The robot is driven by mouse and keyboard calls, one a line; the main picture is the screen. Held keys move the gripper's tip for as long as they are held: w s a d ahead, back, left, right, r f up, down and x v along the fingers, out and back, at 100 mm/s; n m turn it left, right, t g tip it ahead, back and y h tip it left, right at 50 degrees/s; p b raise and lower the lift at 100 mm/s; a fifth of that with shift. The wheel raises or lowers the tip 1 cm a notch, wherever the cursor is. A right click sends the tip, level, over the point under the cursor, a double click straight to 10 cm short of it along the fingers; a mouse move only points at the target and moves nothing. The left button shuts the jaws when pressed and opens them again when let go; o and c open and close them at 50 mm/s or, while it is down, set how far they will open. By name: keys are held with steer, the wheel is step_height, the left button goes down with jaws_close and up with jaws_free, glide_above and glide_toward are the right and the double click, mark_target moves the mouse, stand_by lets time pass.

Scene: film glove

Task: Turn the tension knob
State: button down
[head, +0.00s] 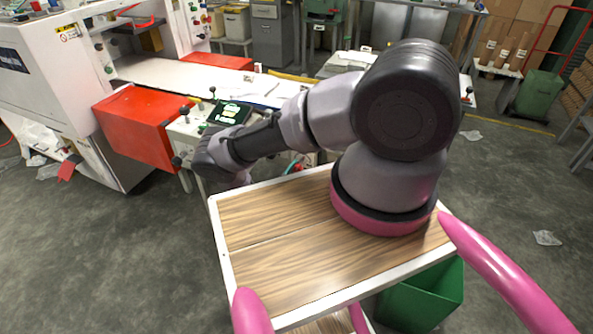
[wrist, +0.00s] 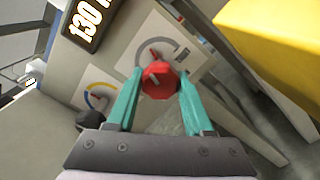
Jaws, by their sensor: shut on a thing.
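The red tension knob (wrist: 160,80) sits on a white dial plate (wrist: 188,52) with a grey arc and a red pointer, on the face of a light control panel. My gripper (wrist: 158,84) has its two teal fingers on either side of the knob, shut on it. A pale mark shows on the knob's front. In the head view, my arm reaches left to the control panel (head: 185,130) of the machine, and the knob and fingertips are hidden behind my arm.
A second dial with a yellow and blue arc (wrist: 97,97) and a dark knob (wrist: 90,119) are beside my left finger. A display reading 130 (wrist: 92,18) is above. A yellow block (wrist: 275,45) is at right. A red box (head: 145,125) stands left of the panel.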

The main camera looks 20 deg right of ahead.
steer(key=shift+m, duration=1.8)
steer(key=shift+c, duration=1.4)
jaws_free()
steer(key=v, duration=1.1)
steer(key=shift+w, duration=0.1)
